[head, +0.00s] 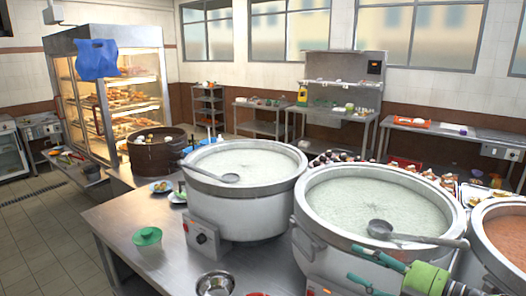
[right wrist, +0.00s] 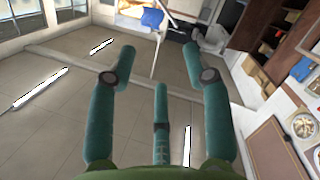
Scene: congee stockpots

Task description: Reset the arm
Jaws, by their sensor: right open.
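My right gripper (head: 355,264) is at the lower right of the head view, its green fingers pointing left in front of the right white stockpot (head: 318,246). In the right wrist view its teal fingers (right wrist: 158,66) are spread apart with nothing between them. The fingers appear close to the pot's front wall; I cannot tell if they touch it. My left gripper is in neither view.
A middle stockpot (head: 245,204) of congee and a pot of reddish food (head: 508,240) flank the right one. Ladles (head: 380,229) rest in the congee. A steel bowl (head: 215,284) and green lid (head: 147,236) sit on the counter (head: 135,262). Tiled floor (head: 35,240) is open at left.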

